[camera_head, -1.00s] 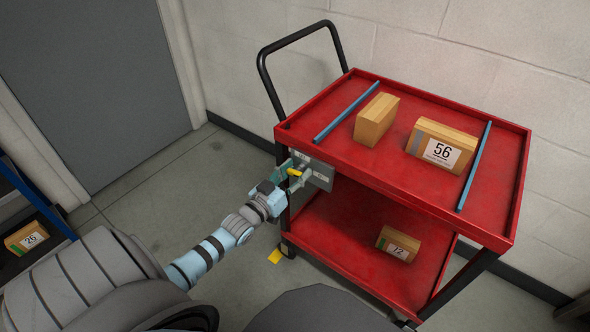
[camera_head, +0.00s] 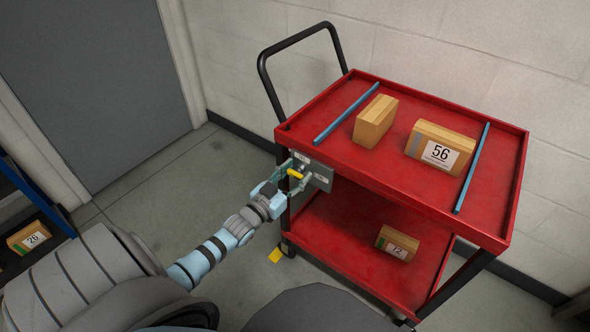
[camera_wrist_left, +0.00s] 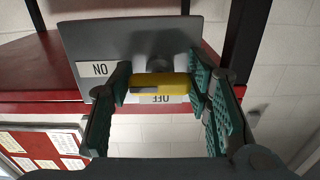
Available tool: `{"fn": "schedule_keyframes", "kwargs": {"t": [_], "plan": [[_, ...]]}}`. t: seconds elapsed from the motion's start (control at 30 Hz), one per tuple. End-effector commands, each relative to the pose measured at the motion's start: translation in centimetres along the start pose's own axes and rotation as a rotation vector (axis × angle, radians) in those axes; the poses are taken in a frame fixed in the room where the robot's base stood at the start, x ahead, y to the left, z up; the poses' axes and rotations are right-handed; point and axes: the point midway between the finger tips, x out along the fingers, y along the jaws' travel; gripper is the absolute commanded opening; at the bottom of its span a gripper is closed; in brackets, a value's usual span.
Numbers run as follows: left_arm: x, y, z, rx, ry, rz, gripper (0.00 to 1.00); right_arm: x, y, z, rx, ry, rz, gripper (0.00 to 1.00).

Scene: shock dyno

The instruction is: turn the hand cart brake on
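The red hand cart (camera_head: 395,185) stands against the wall. A grey brake plate (camera_head: 322,176) is on its near left corner, with a yellow-handled lever (camera_head: 295,174). The lever also shows in the left wrist view (camera_wrist_left: 162,84), above the OFF label (camera_wrist_left: 158,99) and right of the ON label (camera_wrist_left: 98,70). My left gripper (camera_head: 292,178) is at the plate, its green fingers spread on either side of the yellow handle. In the left wrist view the fingers (camera_wrist_left: 160,92) are close to the handle's ends; I cannot tell whether they touch. My right gripper is not in view.
On the cart's top lie two cardboard boxes, one plain (camera_head: 375,121) and one marked 56 (camera_head: 440,147), and two blue bars. Another box (camera_head: 397,243) is on the lower shelf. A black push handle (camera_head: 264,68) rises at the left. Open floor lies left of the cart.

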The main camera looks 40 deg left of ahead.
Motion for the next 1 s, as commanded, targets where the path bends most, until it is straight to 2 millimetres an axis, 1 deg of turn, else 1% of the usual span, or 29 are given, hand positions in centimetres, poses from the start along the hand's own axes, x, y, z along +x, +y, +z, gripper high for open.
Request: {"fn": "schedule_keyframes", "kwargs": {"t": [0.03,0.07,0.1,0.37,0.47,0.57,0.7,0.8,0.9,1.0], "plan": [[0.0,0.0,0.0,0.000,0.000,0.000,0.57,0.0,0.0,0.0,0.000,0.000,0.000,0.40],[0.0,0.0,0.0,-0.001,0.000,0.000,0.61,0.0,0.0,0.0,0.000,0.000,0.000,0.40],[0.0,0.0,0.0,-0.001,0.000,0.000,0.63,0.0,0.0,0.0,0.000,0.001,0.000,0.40],[0.0,0.0,0.0,-0.002,0.001,0.000,0.63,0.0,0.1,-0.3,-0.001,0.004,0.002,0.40],[-0.8,0.0,0.0,-0.002,0.000,0.001,0.63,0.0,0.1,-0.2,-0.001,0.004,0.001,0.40],[-2.9,0.0,0.1,-0.003,-0.003,0.002,0.63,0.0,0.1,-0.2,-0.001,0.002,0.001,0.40],[-6.9,0.0,0.1,-0.002,-0.005,0.003,0.63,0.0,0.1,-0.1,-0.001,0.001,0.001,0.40],[-9.5,0.0,0.1,-0.001,-0.003,0.002,0.63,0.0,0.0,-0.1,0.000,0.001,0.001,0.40],[-11.2,0.0,0.1,-0.002,-0.002,0.001,0.63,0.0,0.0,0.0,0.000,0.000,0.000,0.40],[-12.0,0.0,0.0,-0.001,0.000,0.000,0.63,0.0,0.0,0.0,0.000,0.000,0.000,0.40]]}}
